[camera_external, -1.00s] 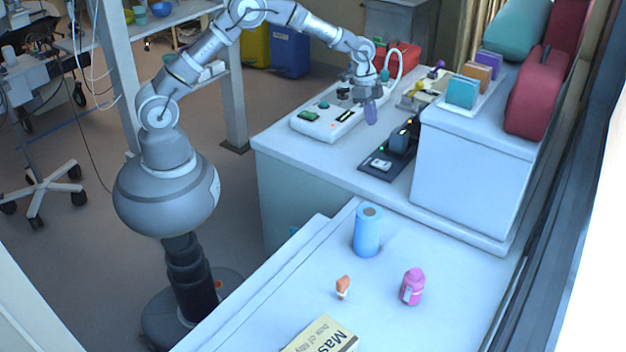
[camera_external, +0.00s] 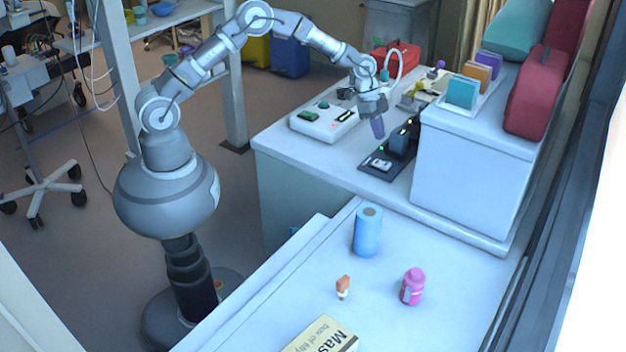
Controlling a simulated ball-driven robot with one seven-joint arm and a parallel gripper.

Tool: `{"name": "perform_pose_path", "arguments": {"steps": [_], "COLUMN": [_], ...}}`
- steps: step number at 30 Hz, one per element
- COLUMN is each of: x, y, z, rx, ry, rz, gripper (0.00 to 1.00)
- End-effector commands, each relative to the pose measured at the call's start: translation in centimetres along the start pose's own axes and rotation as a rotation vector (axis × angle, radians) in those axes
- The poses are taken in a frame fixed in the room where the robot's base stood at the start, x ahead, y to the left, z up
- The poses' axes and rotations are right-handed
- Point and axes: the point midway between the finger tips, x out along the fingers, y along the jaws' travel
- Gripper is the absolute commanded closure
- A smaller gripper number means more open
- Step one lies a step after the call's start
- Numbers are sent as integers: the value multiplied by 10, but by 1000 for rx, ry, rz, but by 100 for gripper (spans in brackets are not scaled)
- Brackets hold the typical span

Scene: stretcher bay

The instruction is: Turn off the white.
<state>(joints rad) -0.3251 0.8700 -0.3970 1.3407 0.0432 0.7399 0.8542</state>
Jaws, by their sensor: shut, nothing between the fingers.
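A white box (camera_external: 312,131) with a dark green round knob, a green patch and a black slot lies on the far counter. A black panel (camera_external: 372,170) lies to its right, nearer the front. It carries a small white switch-like piece (camera_external: 381,164), a dark upright block (camera_external: 400,141) and small green lights. I cannot tell whether the white piece is on or off. My gripper (camera_external: 378,132) is shut and empty, pointing down between the white box and the black panel, just left of the dark block. Contact with anything cannot be made out.
A large white cabinet (camera_external: 470,170) stands right of the panel, with coloured folders (camera_external: 463,92) and a red bag (camera_external: 535,92) on top. A red case (camera_external: 402,56) stands behind. The near counter holds a blue roll (camera_external: 367,232), a pink bottle (camera_external: 412,287) and a box (camera_external: 320,338).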

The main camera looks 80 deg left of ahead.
Motion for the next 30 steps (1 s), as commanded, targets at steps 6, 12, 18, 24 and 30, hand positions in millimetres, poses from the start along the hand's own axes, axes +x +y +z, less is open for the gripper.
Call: {"name": "perform_pose_path", "arguments": {"steps": [6,12,18,24,30], "x": [50,78,89,89,91], "y": [0,0,0,0,0], "z": [1,6,8,8,6], "rx": [-2,-1,-1,-1,2], "ry": [-1,0,0,0,-29], "rz": [2,1,0,-1,1], "gripper": [100,100,100,100,100]}}
